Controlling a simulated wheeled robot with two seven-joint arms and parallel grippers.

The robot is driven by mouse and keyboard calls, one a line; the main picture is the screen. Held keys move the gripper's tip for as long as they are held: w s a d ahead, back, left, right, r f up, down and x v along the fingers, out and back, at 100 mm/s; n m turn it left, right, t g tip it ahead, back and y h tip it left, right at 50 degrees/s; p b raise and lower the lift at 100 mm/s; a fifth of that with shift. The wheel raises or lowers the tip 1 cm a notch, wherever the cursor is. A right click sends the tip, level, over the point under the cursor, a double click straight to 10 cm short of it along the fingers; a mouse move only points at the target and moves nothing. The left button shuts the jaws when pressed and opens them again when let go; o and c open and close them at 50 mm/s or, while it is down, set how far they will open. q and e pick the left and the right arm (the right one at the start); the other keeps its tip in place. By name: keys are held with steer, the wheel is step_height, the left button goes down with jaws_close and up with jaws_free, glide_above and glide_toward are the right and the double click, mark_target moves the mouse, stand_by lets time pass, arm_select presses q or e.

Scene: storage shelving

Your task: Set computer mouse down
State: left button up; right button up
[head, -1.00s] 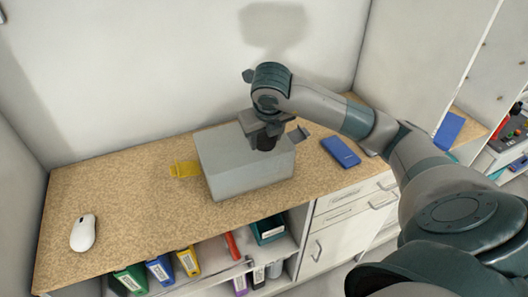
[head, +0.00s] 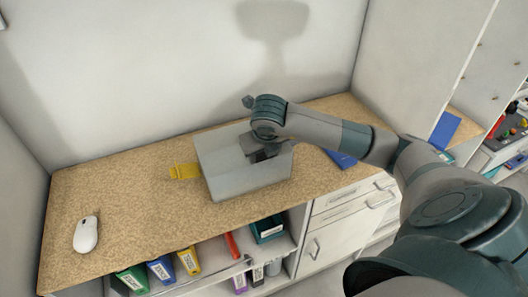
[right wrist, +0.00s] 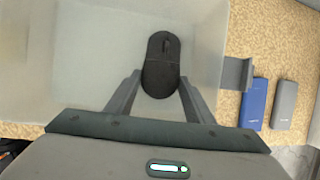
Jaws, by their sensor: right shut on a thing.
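A black computer mouse (right wrist: 161,75) is between the two fingers of my right gripper (right wrist: 160,88) in the right wrist view. The gripper is shut on it. In the head view my right gripper (head: 262,150) is over the right part of a grey box (head: 222,172) on the counter, and the mouse is hidden there. I cannot tell whether the mouse touches the box. A white mouse (head: 86,234) lies at the left end of the counter. My left gripper is not in view.
A yellow item (head: 184,171) sticks out left of the box. A blue item (head: 342,159) lies to its right, beside a grey one (right wrist: 285,104). Binders (head: 160,270) stand on the shelf below.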

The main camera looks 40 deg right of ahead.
steer(key=shift+f, duration=0.15)
steer(key=o, duration=1.1)
steer(key=shift+r, duration=0.25)
steer(key=shift+b+v, duration=0.45)
steer(key=shift+v, duration=5.45)
